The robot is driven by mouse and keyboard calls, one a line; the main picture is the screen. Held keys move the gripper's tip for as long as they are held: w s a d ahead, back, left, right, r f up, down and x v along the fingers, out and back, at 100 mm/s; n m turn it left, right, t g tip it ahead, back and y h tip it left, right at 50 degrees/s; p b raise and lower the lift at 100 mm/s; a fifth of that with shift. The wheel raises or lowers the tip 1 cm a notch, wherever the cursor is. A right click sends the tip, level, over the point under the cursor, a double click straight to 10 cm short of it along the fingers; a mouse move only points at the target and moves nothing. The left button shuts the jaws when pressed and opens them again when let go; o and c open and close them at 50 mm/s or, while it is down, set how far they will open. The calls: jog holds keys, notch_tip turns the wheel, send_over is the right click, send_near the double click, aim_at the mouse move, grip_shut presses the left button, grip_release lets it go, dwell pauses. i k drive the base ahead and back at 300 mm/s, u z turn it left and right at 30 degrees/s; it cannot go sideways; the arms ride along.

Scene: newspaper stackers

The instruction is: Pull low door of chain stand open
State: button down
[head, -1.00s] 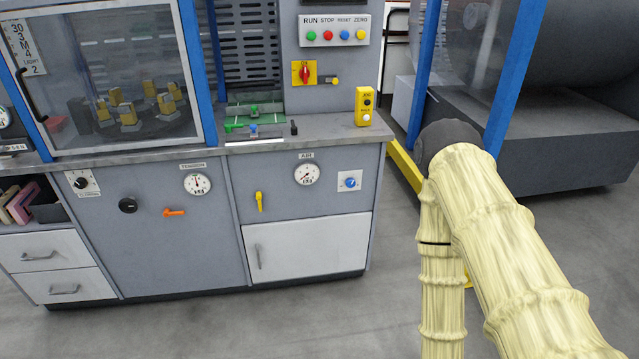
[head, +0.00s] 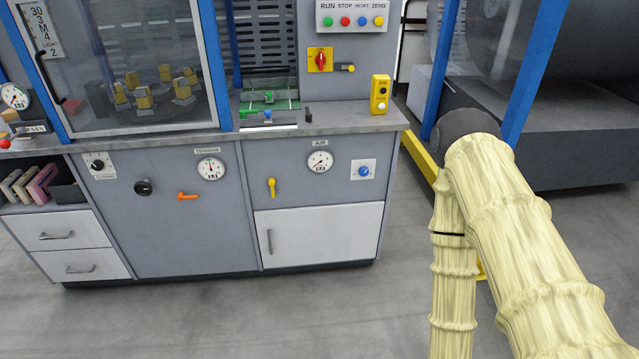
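The low door (head: 325,235) of the chain stand is a white panel at the bottom right of the grey cabinet (head: 200,235). It looks shut. Its vertical grey handle (head: 269,242) is on the left side of the door. My arm, in a pale yellow sleeve, fills the right side of the head view, apart from the door. My gripper is not in view.
Above the door are an air gauge (head: 320,162), a yellow lever (head: 271,187) and a blue knob (head: 364,171). White drawers (head: 70,232) are at the left. A yellow rail (head: 418,156) and blue posts stand right of the cabinet. The grey floor (head: 260,320) in front is clear.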

aim_at(325, 234)
jog(key=k, duration=0.65)
jog(key=u, duration=0.6)
jog(key=i, duration=1.2)
jog(key=z, duration=0.35)
